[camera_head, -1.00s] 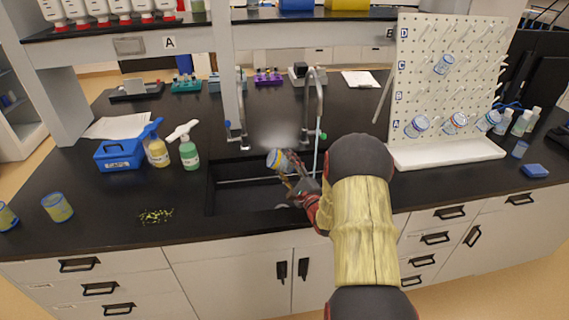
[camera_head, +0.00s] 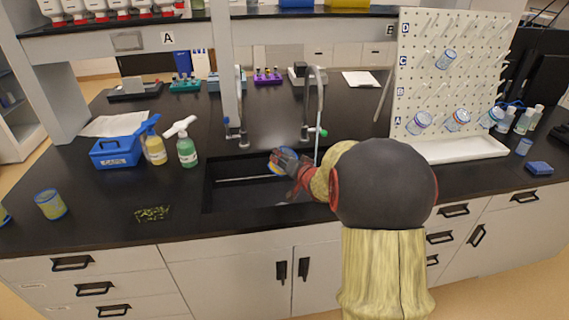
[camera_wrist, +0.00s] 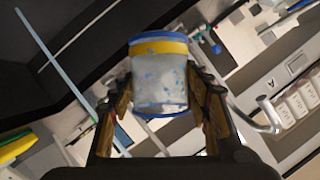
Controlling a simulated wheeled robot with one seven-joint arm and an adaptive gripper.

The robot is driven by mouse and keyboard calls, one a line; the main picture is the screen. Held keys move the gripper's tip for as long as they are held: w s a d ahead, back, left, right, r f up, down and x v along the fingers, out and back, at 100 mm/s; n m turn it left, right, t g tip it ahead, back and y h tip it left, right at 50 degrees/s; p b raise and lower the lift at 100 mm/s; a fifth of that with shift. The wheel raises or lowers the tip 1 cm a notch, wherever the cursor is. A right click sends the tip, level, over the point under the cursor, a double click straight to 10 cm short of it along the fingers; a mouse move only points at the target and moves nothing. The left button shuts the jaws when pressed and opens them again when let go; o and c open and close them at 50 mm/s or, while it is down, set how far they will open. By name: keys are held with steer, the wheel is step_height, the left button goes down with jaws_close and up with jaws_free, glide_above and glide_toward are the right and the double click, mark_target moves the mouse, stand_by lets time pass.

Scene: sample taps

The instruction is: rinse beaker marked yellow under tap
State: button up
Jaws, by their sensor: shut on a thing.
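My gripper (camera_wrist: 158,100) is shut on a clear beaker (camera_wrist: 160,85) with a yellow band, blue rims and blue flecks on its wall. In the head view, the beaker (camera_head: 280,162) is held tilted over the sink (camera_head: 232,192), partly hidden by my gripper (camera_head: 284,163). The right tap (camera_head: 312,100) has a thin pale-blue stream of water (camera_head: 318,148) falling to the right of the beaker. The stream and beaker look apart. The left tap (camera_head: 237,115) shows no clear stream.
A white drying rack (camera_head: 430,75) with several beakers on its pegs stands at the right. A blue box (camera_head: 115,155) and spray bottles (camera_head: 186,152) stand left of the sink. Another yellow-banded beaker (camera_head: 50,204) and green bits (camera_head: 152,214) are on the left counter.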

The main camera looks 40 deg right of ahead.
steer(key=n+b, duration=0.1)
steer(key=b, duration=0.1)
steer(key=n+g+h+b, duration=0.1)
steer(key=b, duration=0.1)
steer(key=shift+f+b, duration=0.35)
steer(key=shift+f, duration=0.05)
steer(key=shift+r+n+g+h, duration=0.35)
steer(key=shift+n+h, duration=0.25)
steer(key=shift+n, duration=0.3)
steer(key=shift+d+f+n+g, duration=0.1)
steer(key=shift+n+g, duration=0.15)
steer(key=shift+n, duration=0.05)
steer(key=shift+h, duration=0.3)
